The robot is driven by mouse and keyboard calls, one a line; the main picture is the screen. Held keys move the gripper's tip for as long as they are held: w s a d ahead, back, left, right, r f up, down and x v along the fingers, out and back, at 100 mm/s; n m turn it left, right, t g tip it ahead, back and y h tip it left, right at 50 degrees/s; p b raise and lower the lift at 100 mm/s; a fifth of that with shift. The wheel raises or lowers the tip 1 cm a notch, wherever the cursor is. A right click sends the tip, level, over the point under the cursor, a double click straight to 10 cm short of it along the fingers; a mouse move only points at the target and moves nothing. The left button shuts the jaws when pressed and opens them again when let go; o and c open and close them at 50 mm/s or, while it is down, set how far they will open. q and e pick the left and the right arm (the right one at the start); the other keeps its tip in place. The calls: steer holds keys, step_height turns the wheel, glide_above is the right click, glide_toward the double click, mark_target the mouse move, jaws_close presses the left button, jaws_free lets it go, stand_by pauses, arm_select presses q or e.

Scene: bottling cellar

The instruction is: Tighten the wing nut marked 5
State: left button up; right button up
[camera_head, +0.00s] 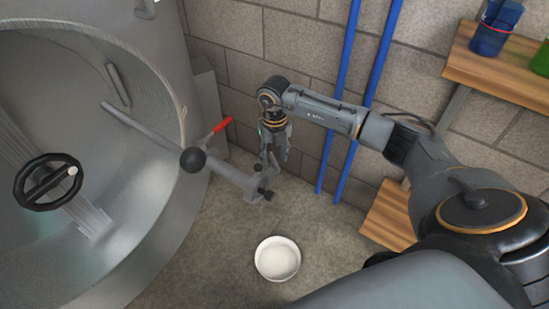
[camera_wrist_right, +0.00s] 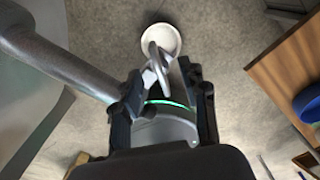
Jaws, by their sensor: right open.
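My right gripper (camera_head: 274,156) hangs pointing down over the outer end of a grey metal arm (camera_head: 232,174) beside the tank. In the right wrist view the gripper (camera_wrist_right: 166,76) has its two black fingers apart. A light grey, wing-shaped metal piece (camera_wrist_right: 156,62) shows between the fingertips, probably the wing nut. I cannot tell whether the fingers touch it. I cannot read any number 5 on it. Below it is a grey rounded body (camera_wrist_right: 165,132) with a green glowing ring. My left gripper is not in view.
The open steel tank (camera_head: 150,85) with a black handwheel (camera_head: 30,197) fills the left. A white bowl (camera_head: 277,258) is on the floor. Blue pipes (camera_head: 345,98) and a wooden shelf (camera_head: 490,70) are on the right.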

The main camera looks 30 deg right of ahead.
steer(key=shift+f, duration=0.25)
jaws_close()
steer(key=shift+s, duration=0.1)
